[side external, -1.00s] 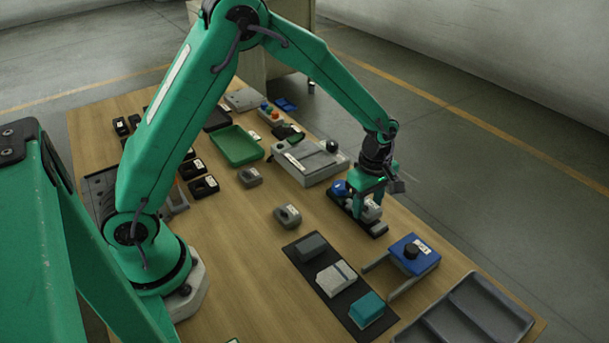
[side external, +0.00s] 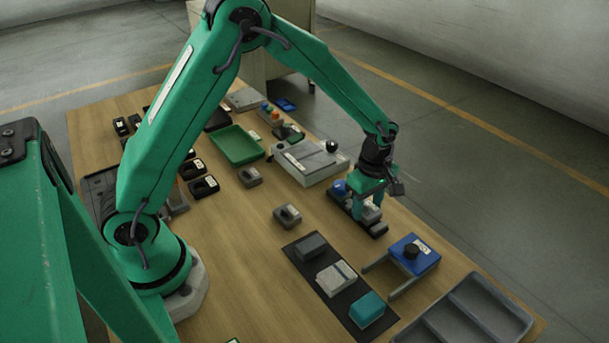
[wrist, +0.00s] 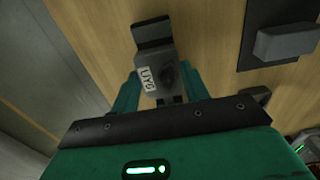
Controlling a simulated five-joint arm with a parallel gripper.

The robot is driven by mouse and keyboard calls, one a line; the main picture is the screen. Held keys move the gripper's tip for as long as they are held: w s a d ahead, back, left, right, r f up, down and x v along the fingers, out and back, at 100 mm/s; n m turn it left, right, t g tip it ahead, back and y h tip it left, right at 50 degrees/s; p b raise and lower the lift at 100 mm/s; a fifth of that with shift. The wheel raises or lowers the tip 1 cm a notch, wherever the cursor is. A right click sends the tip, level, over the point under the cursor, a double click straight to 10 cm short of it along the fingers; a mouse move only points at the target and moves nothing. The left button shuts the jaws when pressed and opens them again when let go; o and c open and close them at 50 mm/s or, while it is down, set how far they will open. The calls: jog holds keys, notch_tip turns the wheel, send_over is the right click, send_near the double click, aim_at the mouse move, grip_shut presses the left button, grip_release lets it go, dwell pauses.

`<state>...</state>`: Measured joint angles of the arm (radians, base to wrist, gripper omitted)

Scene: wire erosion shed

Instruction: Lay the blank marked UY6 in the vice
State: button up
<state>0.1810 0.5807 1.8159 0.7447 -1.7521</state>
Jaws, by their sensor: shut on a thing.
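The blank marked UY6 (wrist: 158,78) is a grey block with a dark round spot and a white label. It sits between my gripper's green fingers in the wrist view (wrist: 160,88); it also shows, partly hidden, in the side view (side external: 371,212). My gripper (side external: 368,207) is shut on it. The vice appears to be the long dark fixture (side external: 379,230) right under the blank; its dark end shows beyond the blank in the wrist view (wrist: 152,34). The blank is at or just above it; I cannot tell whether it rests there.
A blue block with a black knob (side external: 413,254) and rails stands in front, near a grey compartment tray (side external: 475,312). A dark mat (side external: 326,262) carries three blocks. A loose grey blank (side external: 288,215) lies left of my gripper. A pale device (side external: 312,162) stands behind.

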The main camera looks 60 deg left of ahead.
jog(key=shift+f, duration=0.4)
dwell(0.7)
jog(key=o, duration=1.8)
jog(key=shift+f, duration=0.1)
jog(key=shift+c, duration=0.2)
jog(key=shift+r, duration=3.55)
jog(key=shift+r, duration=0.1)
